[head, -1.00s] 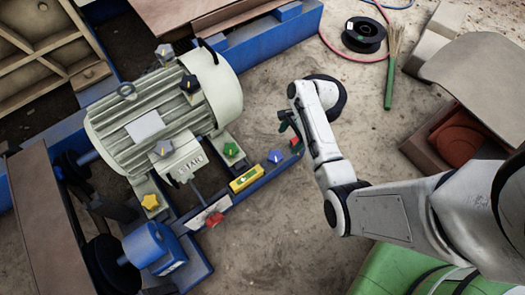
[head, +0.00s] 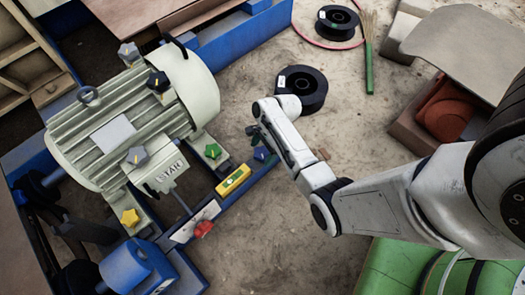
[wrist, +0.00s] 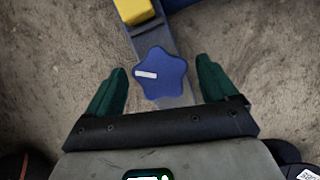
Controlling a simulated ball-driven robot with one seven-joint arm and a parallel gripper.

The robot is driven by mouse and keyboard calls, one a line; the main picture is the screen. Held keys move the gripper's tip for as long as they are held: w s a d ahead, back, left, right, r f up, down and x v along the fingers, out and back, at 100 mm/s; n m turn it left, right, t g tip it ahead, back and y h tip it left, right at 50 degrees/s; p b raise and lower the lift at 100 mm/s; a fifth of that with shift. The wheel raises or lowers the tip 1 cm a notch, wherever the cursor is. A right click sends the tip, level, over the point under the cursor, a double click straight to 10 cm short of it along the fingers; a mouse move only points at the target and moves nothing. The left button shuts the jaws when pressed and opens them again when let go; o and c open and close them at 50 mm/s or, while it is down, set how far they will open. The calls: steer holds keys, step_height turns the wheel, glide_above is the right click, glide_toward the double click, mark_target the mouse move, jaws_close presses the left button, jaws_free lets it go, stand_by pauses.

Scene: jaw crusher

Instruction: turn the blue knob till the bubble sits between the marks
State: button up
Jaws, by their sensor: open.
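The blue knob (head: 262,154) is star-shaped and sits near the right end of the blue rail, beside my arm. In the wrist view the blue knob (wrist: 165,75) has a white pointer line aimed left. My gripper (wrist: 160,65) is open, with one green finger on each side of the knob and gaps between. In the head view my gripper (head: 256,132) is near the knob, partly hidden by my arm. The yellow level (head: 233,180) lies on the rail left of the knob; its bubble is too small to read. Its end (wrist: 133,10) shows in the wrist view.
A black spool (head: 302,88) lies on the floor behind my arm. The sandy floor below the rail is clear.

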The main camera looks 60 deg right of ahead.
steer(key=shift+c, duration=0.5)
steer(key=c, duration=1)
steer(key=shift+o, duration=0.2)
steer(key=shift+r+p, duration=0.15)
steer(key=shift+p, duration=0.4)
steer(key=m+p, duration=0.2)
steer(key=p, duration=0.1)
steer(key=shift+s+a+r+t, duration=0.1)
steer(key=shift+r+t, duration=0.15)
steer(key=shift+t, duration=0.15)
steer(key=m+h+p, duration=0.1)
steer(key=m+p, duration=0.1)
steer(key=p, duration=0.2)
steer(key=shift+m+t, duration=0.3)
steer(key=m+h+p, duration=0.1)
steer(key=m+p, duration=0.2)
steer(key=p, duration=0.1)
steer(key=shift+a+f+m+t, duration=0.1)
steer(key=shift+m+t, duration=0.2)
steer(key=shift+f+m+t+h+p, duration=0.15)
steer(key=shift+m+h+p, duration=0.2)
steer(key=shift+m+p, duration=0.4)
steer(key=shift+f+m+t+h+p, duration=0.15)
steer(key=shift+m+h+p, duration=0.2)
steer(key=shift+m+p, duration=0.4)
steer(key=shift+m, duration=0.4)
